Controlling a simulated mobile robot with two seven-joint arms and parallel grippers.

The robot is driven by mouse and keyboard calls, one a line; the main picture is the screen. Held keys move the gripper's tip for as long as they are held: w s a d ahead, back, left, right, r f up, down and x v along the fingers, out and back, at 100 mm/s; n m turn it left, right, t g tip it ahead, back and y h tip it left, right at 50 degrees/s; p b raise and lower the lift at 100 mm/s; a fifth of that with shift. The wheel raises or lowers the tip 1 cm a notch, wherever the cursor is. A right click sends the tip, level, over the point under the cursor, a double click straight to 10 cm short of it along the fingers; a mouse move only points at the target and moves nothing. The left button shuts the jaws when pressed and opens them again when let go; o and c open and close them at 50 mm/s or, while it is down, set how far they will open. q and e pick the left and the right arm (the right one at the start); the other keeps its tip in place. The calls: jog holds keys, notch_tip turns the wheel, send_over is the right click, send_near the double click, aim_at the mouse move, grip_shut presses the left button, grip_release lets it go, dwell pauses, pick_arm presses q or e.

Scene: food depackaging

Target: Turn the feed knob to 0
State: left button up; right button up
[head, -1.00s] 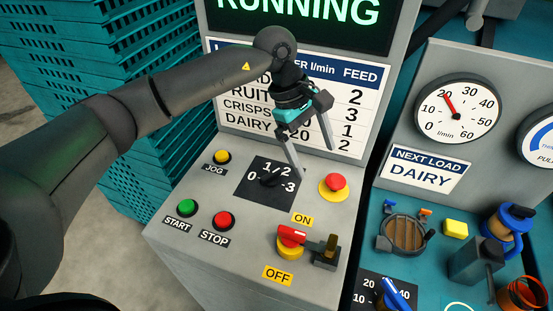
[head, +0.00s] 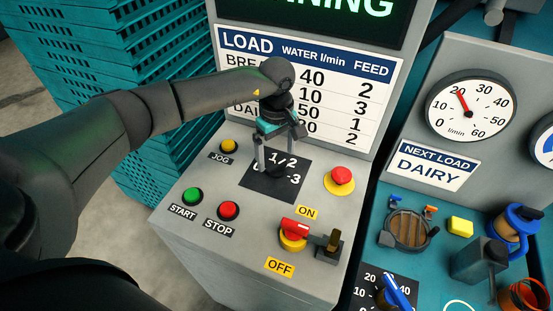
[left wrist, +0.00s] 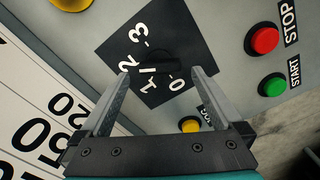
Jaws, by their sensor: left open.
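The feed knob (head: 273,172) is small and black on a black square dial plate (head: 268,192) marked 0 to 3, on the grey sloping panel. In the left wrist view the knob (left wrist: 158,60) is dark on dark, so I cannot tell which number it points at. My left gripper (head: 273,163) is open, fingers pointing down over the dial. In the left wrist view its fingertips (left wrist: 163,74) are apart, one to each side of the knob's lower part; contact cannot be told. The gripper partly hides the 0 and 1 marks in the head view. My right gripper is not in view.
Near the dial are the yellow JOG button (head: 229,146), green START (head: 193,196), red STOP (head: 228,210), a red mushroom button (head: 341,176) and a red ON/OFF switch (head: 294,232). The load table (head: 308,85) stands behind, listing DAIRY with feed 2. A NEXT LOAD sign (head: 432,167) reads DAIRY.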

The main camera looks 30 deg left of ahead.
aim_at(277, 165)
pick_arm(q)
jog(key=shift+f, duration=1.55)
jog(key=c, duration=1.2)
